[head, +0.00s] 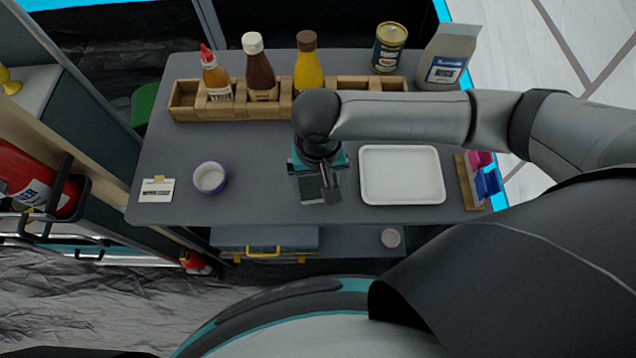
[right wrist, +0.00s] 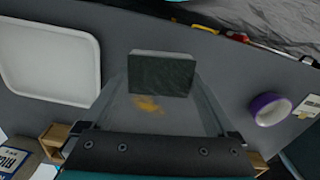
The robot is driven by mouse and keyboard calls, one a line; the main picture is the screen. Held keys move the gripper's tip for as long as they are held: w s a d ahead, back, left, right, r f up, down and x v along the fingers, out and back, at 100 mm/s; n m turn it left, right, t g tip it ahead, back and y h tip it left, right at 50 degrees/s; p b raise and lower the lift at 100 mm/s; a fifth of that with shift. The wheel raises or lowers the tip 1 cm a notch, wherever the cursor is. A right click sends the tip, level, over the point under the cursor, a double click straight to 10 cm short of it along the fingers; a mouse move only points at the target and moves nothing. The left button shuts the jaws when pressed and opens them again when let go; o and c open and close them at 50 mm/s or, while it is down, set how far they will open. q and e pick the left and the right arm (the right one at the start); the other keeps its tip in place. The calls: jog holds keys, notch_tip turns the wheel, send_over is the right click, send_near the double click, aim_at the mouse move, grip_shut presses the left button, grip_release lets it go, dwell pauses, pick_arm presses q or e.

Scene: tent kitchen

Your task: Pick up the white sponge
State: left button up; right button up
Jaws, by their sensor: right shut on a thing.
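My right gripper (head: 322,190) points down over the grey table, just left of the white tray (head: 402,175). In the right wrist view, a small block with a dark green-grey face, apparently the sponge (right wrist: 162,74), sits at the fingertips of my right gripper (right wrist: 163,92). The gripper is shut on it. No clearly white side of the block shows. In the head view the gripper mostly hides it, and I cannot tell if it is touching the table. My left gripper is not in view.
A wooden rack (head: 185,100) with sauce bottles, a can (head: 388,48) and a paper bag (head: 447,57) stand at the back. An orange smear (right wrist: 148,103) shows near the block.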

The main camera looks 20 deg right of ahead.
aim_at(317, 183)
notch_tip(317, 183, up, 16)
jog(key=p, duration=0.4)
jog(key=shift+r, duration=0.1)
jog(key=o, duration=0.8)
jog(key=shift+c, duration=0.2)
jog(key=c, duration=0.7)
jog(key=shift+o, duration=0.2)
jog(key=shift+w, duration=0.1)
